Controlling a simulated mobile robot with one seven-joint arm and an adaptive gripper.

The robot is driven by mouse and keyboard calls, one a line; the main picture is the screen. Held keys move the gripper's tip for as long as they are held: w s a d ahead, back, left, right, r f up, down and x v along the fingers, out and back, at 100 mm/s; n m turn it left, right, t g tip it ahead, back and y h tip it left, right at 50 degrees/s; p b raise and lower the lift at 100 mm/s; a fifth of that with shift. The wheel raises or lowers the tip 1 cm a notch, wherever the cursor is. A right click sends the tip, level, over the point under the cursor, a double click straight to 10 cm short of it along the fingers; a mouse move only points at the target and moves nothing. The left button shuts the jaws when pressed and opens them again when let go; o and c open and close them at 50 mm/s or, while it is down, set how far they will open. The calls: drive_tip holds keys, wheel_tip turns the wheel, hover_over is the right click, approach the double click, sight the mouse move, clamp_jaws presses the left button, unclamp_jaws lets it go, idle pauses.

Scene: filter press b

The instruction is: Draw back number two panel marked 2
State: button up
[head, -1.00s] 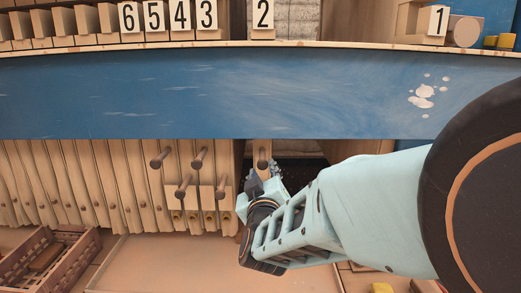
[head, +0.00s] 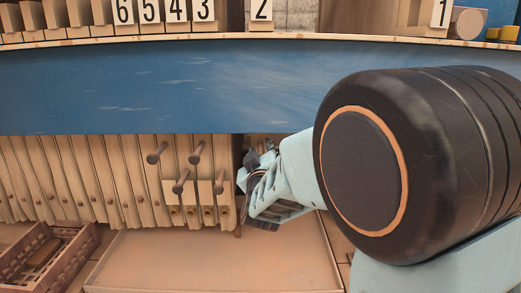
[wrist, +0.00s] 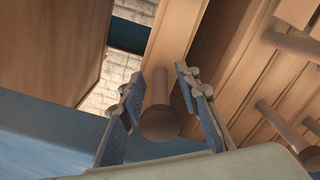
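Panel 2, marked by the black 2 on a white plate (head: 261,10), stands alone in the gap right of panels 3 to 6. Its lower part is mostly hidden behind my gripper (head: 262,158) in the head view. In the wrist view, the panel (wrist: 177,42) runs upward behind a round brown peg handle (wrist: 159,118) that sticks out from it. My gripper (wrist: 160,80) is open, with one finger on each side of the peg. A gap shows between the peg and each finger.
A blue beam (head: 160,90) crosses above my gripper. Pegs of the neighbouring panels (head: 195,153) stick out close on the left. A tan tray (head: 200,262) lies below, with a crate (head: 40,256) to its left. The panel marked 1 (head: 442,14) stands far right.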

drive_tip(key=shift+w, duration=0.2)
clamp_jaws()
idle(0.3)
drive_tip(key=shift+d, duration=0.1)
